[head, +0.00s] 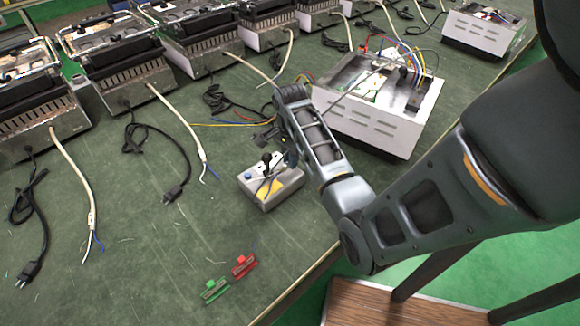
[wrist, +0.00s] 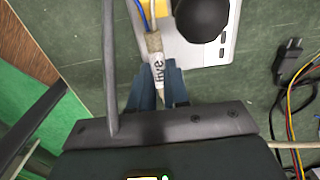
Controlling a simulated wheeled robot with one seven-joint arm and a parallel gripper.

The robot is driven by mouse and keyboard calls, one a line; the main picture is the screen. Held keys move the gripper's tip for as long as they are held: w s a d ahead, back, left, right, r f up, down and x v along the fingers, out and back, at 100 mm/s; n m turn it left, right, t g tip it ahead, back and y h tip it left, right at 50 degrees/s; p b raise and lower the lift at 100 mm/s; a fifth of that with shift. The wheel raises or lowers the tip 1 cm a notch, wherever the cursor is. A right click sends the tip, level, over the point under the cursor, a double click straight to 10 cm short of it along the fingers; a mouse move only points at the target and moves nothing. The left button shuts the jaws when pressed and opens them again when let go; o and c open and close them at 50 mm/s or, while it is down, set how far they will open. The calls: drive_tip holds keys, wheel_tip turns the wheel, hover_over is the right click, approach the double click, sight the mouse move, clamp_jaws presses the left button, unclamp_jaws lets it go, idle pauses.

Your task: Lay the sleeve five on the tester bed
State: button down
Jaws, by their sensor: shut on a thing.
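The sleeve five (wrist: 158,72) is a pale sleeve with "five" printed on it, and blue and white wires come out of its far end. My gripper (wrist: 160,95) is shut on it with its blue fingers. In the head view my gripper (head: 272,138) is just behind the tester (head: 270,184), a small grey box with a yellow patch and a black knob. The tester also shows in the wrist view (wrist: 205,52), where the wire end overlaps its yellow patch (wrist: 163,8). I cannot tell whether they touch. The sleeve is not clear in the head view.
An open heater housing (head: 385,105) with coloured wires stands right of the tester. Several heaters (head: 115,65) line the back, with cords and plugs (head: 172,192) trailing forward. A green clip (head: 214,290) and a red clip (head: 243,266) lie in front.

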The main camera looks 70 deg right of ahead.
sight(290, 175)
drive_tip(key=shift+a+f, duration=0.1)
drive_tip(key=shift+f, duration=1.95)
drive_tip(key=shift+f, duration=0.15)
drive_tip(key=c, duration=1.1)
unclamp_jaws()
wheel_tip(290, 175, up, 12)
drive_tip(key=shift+r, duration=0.2)
